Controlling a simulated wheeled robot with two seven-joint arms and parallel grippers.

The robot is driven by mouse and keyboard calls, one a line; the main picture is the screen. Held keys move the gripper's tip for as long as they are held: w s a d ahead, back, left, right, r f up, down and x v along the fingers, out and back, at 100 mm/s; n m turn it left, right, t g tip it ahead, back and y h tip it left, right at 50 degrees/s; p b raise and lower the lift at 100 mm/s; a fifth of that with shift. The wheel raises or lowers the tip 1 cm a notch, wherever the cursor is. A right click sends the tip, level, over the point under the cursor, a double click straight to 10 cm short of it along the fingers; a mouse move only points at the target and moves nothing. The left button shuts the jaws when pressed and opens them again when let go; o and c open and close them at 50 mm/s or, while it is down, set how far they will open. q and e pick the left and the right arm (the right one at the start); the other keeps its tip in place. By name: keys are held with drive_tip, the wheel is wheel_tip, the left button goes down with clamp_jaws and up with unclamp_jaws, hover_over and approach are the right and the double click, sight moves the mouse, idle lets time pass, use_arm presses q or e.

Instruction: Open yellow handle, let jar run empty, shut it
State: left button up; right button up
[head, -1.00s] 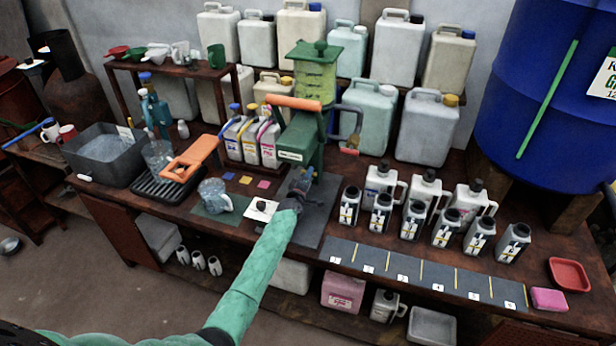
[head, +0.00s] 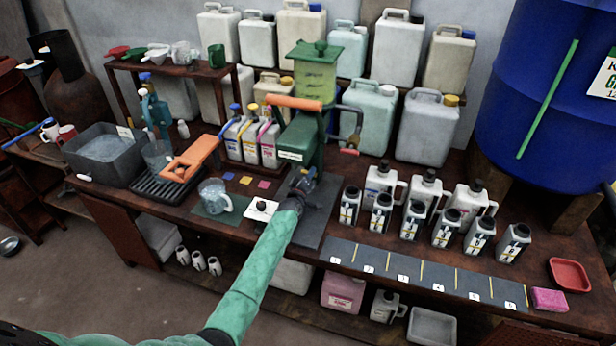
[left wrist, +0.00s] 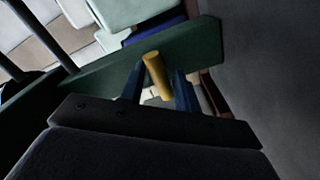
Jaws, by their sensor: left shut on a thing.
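A translucent yellow-green jar (head: 315,75) with a green lid and level marks sits on top of a green stand (head: 300,138). My left gripper (head: 306,184) is low at the front of this stand, above a dark mat. In the left wrist view its two blue fingers (left wrist: 158,90) are on either side of a short yellow handle (left wrist: 155,72), shut on it, close to a green plate (left wrist: 195,50) of the stand. In the head view the handle is hidden by the gripper. My right gripper is not in view.
An orange lever (head: 294,103) and a side crank (head: 350,130) stick out from the stand. A glass mug (head: 213,194) stands to the left of the gripper. Several small labelled bottles (head: 380,212) stand to the right, behind a numbered strip (head: 420,274).

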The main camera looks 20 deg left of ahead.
use_arm(q)
drive_tip(key=o, duration=0.9)
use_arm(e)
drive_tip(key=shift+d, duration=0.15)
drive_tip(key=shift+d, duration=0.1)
use_arm(q)
drive_tip(key=shift+s+f, duration=0.15)
drive_tip(key=shift+s, duration=0.25)
drive_tip(key=s+b, duration=0.1)
drive_tip(key=s, duration=0.4)
drive_tip(key=shift+s+a+b, duration=0.1)
drive_tip(key=shift+s+b, duration=0.15)
drive_tip(key=shift+b, duration=0.15)
drive_tip(key=shift+s, duration=0.75)
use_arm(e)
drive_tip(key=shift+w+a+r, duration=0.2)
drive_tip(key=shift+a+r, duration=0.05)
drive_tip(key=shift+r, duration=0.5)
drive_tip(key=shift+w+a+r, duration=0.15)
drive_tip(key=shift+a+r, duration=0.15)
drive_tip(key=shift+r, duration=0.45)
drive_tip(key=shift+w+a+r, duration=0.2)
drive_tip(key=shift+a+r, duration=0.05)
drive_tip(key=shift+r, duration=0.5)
